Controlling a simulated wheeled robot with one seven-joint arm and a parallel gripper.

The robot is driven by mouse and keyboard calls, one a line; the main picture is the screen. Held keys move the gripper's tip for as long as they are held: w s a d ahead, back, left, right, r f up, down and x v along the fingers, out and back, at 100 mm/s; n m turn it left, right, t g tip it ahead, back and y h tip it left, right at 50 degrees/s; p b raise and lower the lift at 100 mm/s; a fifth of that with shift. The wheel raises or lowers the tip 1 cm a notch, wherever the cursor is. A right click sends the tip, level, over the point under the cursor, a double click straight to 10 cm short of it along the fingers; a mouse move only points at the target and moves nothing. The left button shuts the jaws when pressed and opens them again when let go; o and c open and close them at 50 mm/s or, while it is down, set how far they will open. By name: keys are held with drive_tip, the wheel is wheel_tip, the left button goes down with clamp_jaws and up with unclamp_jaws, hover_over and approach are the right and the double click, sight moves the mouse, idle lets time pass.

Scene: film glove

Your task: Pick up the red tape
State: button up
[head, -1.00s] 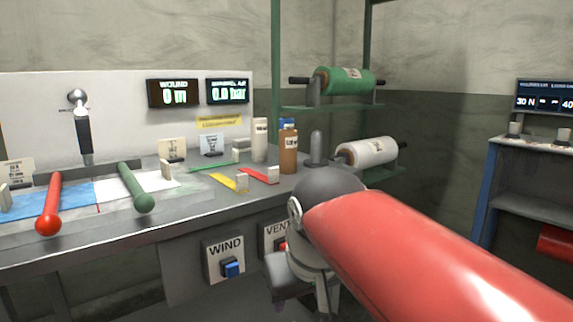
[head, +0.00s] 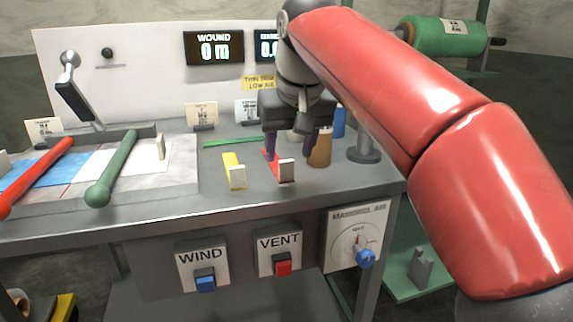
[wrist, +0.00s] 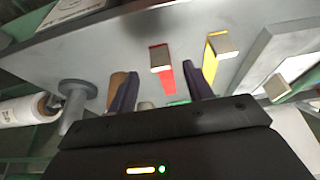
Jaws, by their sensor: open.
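The red tape (head: 271,167) is a flat red strip with a pale block (head: 286,170) at its near end, lying on the grey bench. In the wrist view the red tape (wrist: 166,80) lies beyond the fingertips, roughly between their lines. My gripper (head: 288,156) is open, pointing down above the bench at the tape's far part. Its dark purple fingers also show in the wrist view (wrist: 160,90), apart and with nothing held. The far end of the tape is partly hidden by a finger in the head view.
A yellow tape (head: 233,172) with a pale block lies just left. A brown bottle (head: 321,148) stands close right of the gripper, with a blue bottle (head: 339,122) behind. A green strip (head: 231,143) lies behind. Red and green levers (head: 112,170) stand at left.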

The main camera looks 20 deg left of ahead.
sight(287, 161)
drive_tip(key=b+x, duration=0.1)
drive_tip(key=x, duration=0.4)
drive_tip(key=shift+w+a+f, duration=0.1)
drive_tip(key=shift+w+a, duration=0.15)
drive_tip(key=shift+w, duration=0.05)
drive_tip(key=c, duration=1.1)
